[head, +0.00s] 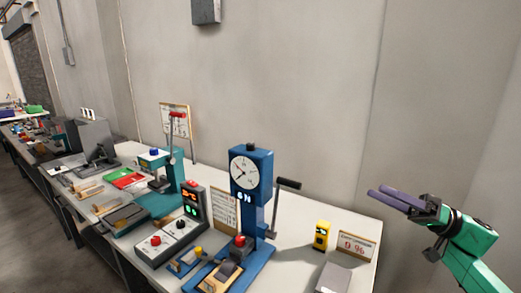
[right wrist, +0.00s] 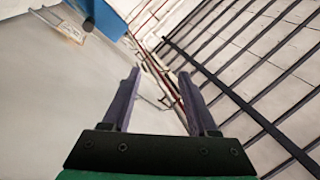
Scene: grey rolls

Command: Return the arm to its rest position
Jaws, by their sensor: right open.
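My right gripper (head: 392,200) is on a green arm at the right of the head view, above and to the right of the table's right end. It is apart from everything on the table. In the right wrist view its two purple fingers (right wrist: 158,100) stand apart with nothing between them. My left gripper is not in view.
A long white table (head: 296,272) runs along the wall. A blue press with a dial (head: 250,170), a yellow device (head: 322,235), a small sign (head: 357,246), a grey block (head: 332,278) and a control box (head: 195,203) stand on it. The space around the right gripper is free.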

